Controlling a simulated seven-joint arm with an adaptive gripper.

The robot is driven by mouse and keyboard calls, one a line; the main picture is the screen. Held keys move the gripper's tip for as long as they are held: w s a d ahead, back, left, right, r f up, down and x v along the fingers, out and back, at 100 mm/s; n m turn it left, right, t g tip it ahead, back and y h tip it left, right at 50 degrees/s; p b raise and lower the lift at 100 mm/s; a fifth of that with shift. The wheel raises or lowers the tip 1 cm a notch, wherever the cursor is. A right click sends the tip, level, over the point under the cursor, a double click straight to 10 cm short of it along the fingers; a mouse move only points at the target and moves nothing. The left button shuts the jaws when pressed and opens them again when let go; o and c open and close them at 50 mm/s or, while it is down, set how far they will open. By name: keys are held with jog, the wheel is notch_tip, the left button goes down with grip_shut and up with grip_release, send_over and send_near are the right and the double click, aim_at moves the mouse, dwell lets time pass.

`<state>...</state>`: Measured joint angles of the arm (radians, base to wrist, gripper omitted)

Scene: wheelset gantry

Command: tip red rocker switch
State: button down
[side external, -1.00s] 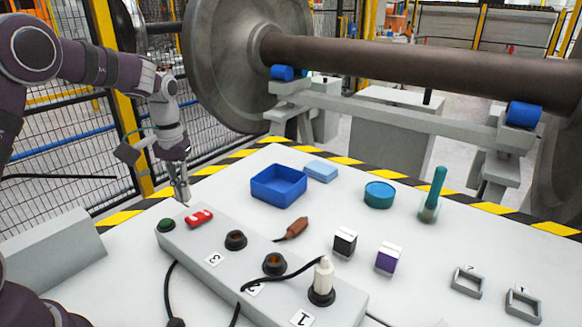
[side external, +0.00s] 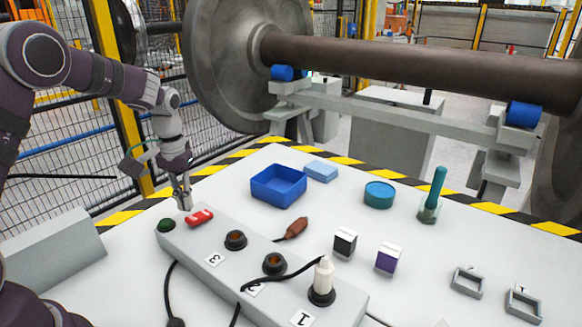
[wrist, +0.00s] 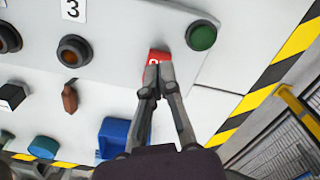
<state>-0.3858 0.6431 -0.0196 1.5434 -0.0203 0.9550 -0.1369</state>
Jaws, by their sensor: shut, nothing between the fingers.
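The red rocker switch (side external: 200,217) sits on top of the grey power strip (side external: 213,238), near its far left end, between a green button (side external: 166,225) and the socket marked 3. My gripper (side external: 185,206) is shut and empty, with its fingertips just behind and left of the switch. In the wrist view the closed fingertips (wrist: 158,68) overlap the lower part of the red switch (wrist: 157,55) and hide some of it. I cannot tell whether they touch it.
A white plug (side external: 323,277) stands in socket 1. A blue bin (side external: 279,186), a brown plug (side external: 297,228), small blocks and a teal dish (side external: 379,194) lie on the white table. A wire fence stands behind my arm.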

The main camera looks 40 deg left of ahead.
aim_at(189, 220)
jog(key=shift+f, duration=1.45)
dwell(1.1)
notch_tip(189, 220, up, 7)
jog(key=shift+f, duration=0.2)
jog(key=shift+r, duration=0.2)
dwell(0.3)
jog(key=shift+d+r, duration=0.2)
jog(key=shift+r, duration=0.1)
jog(key=s+d+r+m+t, duration=0.5)
jog(key=s+d+r+m, duration=0.1)
jog(key=s+d, duration=0.4)
jog(key=shift+s+d+r+t, duration=0.3)
jog(key=shift+s+r, duration=0.2)
jog(key=shift+s, duration=0.2)
